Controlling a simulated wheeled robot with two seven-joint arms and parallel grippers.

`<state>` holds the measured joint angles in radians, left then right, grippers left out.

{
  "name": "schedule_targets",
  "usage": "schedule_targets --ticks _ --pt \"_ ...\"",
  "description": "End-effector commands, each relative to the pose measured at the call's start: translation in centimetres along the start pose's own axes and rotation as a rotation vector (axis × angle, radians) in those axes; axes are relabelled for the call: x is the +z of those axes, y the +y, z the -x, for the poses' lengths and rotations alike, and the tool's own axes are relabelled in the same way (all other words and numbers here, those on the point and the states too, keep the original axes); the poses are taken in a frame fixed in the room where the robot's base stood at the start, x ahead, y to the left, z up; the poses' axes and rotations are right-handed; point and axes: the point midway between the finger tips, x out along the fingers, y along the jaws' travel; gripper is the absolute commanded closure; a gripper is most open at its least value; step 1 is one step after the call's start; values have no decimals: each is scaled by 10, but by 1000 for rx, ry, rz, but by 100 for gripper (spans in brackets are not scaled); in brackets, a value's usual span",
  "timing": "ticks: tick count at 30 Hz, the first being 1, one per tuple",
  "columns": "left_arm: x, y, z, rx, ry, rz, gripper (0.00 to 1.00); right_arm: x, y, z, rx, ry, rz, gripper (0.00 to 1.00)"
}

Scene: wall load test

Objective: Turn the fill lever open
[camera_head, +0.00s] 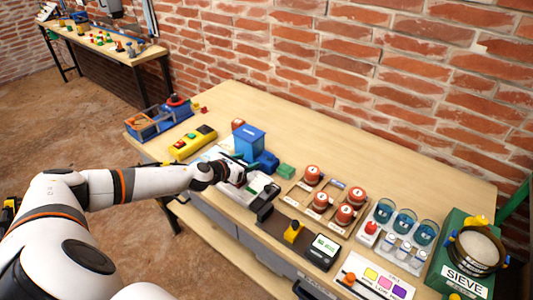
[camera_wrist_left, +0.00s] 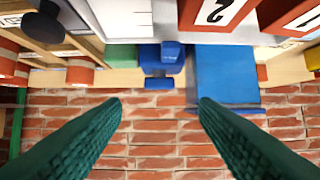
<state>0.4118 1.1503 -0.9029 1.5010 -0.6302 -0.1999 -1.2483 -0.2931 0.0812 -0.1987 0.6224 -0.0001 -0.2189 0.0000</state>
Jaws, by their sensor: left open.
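No part that I can surely tell as the fill lever shows. A blue box (camera_head: 249,143) stands on the workbench with a smaller blue part (camera_head: 267,162) beside it. In the left wrist view a large blue block (camera_wrist_left: 226,75) and a smaller blue part (camera_wrist_left: 163,62) lie beyond the fingers, against the brick wall. My left gripper (camera_head: 240,174) is just in front of the blue box, above a pale unit on the bench. In the left wrist view its two green fingers (camera_wrist_left: 160,105) are wide apart with nothing between them. My right gripper is out of view.
On the workbench (camera_head: 360,165), a yellow button box (camera_head: 192,143) and blue tray (camera_head: 146,128) stand left. A scale (camera_head: 321,249), red-topped weights (camera_head: 346,214), teal cups (camera_head: 404,221) and a green sieve (camera_head: 464,258) stand right. The back strip is clear.

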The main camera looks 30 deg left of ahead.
Motion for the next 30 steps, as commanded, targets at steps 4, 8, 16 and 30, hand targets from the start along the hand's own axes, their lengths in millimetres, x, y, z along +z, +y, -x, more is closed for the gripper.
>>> schedule_targets --ticks 4,8,16,30 --pt "-2 1 -30 -1 4 4 45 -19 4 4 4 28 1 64" --pt "-1 2 -56 0 4 4 45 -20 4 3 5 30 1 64" --pt "0 1 -92 0 2 2 45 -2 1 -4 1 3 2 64" --pt "-1 1 -100 1 1 1 49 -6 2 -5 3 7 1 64"
